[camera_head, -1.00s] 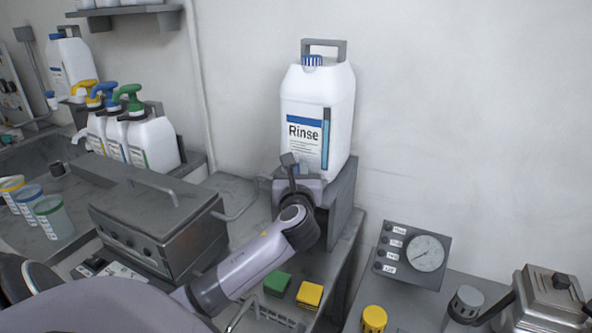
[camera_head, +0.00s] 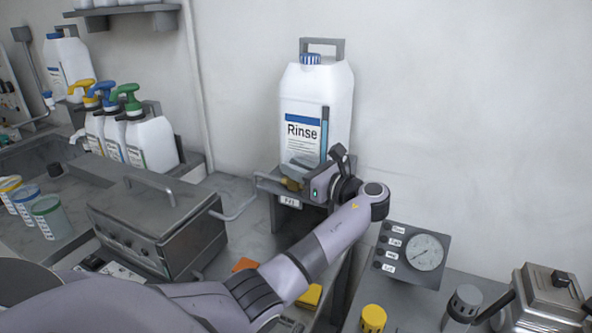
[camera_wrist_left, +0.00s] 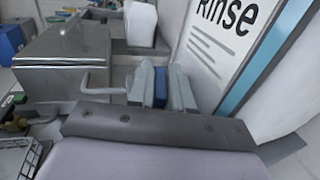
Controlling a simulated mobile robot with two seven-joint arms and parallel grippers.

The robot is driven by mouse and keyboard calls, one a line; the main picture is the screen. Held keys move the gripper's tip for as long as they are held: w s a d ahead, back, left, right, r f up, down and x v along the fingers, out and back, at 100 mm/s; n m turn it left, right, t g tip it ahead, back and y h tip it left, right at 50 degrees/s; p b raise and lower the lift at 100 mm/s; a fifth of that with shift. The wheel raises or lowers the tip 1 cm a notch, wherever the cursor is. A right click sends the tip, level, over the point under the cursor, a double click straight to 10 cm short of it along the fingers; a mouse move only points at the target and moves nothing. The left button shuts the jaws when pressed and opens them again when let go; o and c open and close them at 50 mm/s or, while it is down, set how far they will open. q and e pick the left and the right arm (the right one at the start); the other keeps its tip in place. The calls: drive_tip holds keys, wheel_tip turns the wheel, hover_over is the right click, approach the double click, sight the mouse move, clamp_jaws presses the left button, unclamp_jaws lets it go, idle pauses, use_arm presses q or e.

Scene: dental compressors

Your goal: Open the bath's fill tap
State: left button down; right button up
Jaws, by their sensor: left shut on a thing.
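The white Rinse canister (camera_head: 317,110) stands on a grey stand (camera_head: 340,205) against the wall. My left gripper (camera_head: 299,178) is at the front of the canister's base. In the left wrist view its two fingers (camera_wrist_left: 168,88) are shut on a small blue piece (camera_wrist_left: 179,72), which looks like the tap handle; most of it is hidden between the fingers. A brassy part (camera_head: 291,184) shows just below the gripper in the head view. The grey metal bath (camera_head: 165,225), with a lidded top, stands to the left. My right gripper is out of view.
A bent pipe (camera_head: 240,208) sticks out between bath and stand. An orange block (camera_head: 245,265) and a yellow block (camera_head: 310,296) lie by my arm. A gauge panel (camera_head: 411,254) is at right.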

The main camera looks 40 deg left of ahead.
use_arm(q)
drive_tip(key=shift+n+g, duration=0.6)
drive_tip(key=shift+g, duration=0.4)
drive_tip(key=shift+n+g, duration=0.3)
drive_tip(key=shift+g, duration=0.1)
drive_tip(key=c, duration=1.1)
unclamp_jaws()
drive_tip(key=d+b, duration=0.1)
drive_tip(key=d, duration=0.1)
drive_tip(key=w+d+b, duration=0.1)
drive_tip(key=d, duration=0.2)
drive_tip(key=shift+w+d+f, duration=0.1)
drive_tip(key=shift+d, duration=0.25)
drive_tip(key=shift+w+d, duration=0.1)
drive_tip(key=shift+d, duration=0.5)
